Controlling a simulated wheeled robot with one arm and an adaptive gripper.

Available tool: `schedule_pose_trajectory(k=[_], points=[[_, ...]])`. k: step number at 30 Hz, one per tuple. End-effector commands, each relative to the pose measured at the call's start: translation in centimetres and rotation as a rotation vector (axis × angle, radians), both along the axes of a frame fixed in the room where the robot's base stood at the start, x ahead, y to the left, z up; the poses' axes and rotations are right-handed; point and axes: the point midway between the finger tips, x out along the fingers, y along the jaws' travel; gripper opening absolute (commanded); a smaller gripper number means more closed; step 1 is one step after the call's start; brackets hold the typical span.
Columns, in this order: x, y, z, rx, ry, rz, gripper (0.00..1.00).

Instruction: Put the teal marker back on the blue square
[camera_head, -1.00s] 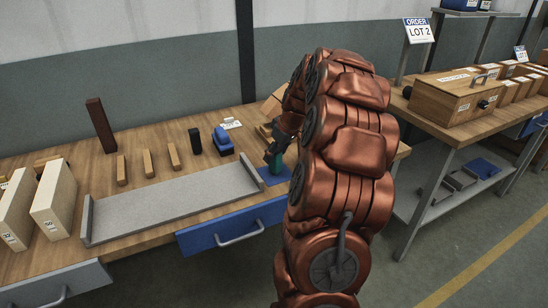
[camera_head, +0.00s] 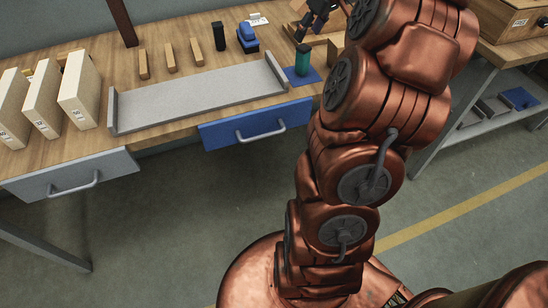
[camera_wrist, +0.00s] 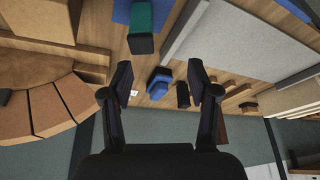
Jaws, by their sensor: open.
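The teal marker (camera_head: 302,60) stands upright on the blue square (camera_head: 313,75) at the right end of the grey tray. The marker also shows in the wrist view (camera_wrist: 141,28) at the top, over the blue square (camera_wrist: 122,10). My gripper (camera_head: 314,24) is above and behind the marker in the head view, apart from it.
The long grey tray (camera_head: 200,98) lies left of the square. A blue block-like thing (camera_head: 247,38), a black cylinder (camera_head: 219,36) and several wooden blocks (camera_head: 170,56) stand behind it. Cream boxes (camera_head: 78,90) are at the left. Stepped wooden pieces (camera_wrist: 40,115) show at the wrist view's left.

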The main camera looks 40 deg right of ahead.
Motion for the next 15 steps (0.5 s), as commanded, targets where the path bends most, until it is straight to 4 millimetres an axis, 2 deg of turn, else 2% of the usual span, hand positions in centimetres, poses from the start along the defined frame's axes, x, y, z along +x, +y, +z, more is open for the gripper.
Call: schedule_pose_trajectory(k=[1,4,7,12,15], points=[[0.3,2.5,0.0,0.013,0.017,0.020,0.60],[0.1,8.2,-0.2,0.041,0.060,0.049,0.60],[-1.1,14.3,-0.8,0.064,0.122,0.072,0.60],[-5.1,22.9,-2.4,0.082,0.237,0.087,0.60],[-8.4,27.0,-3.5,0.077,0.304,0.083,0.60]])
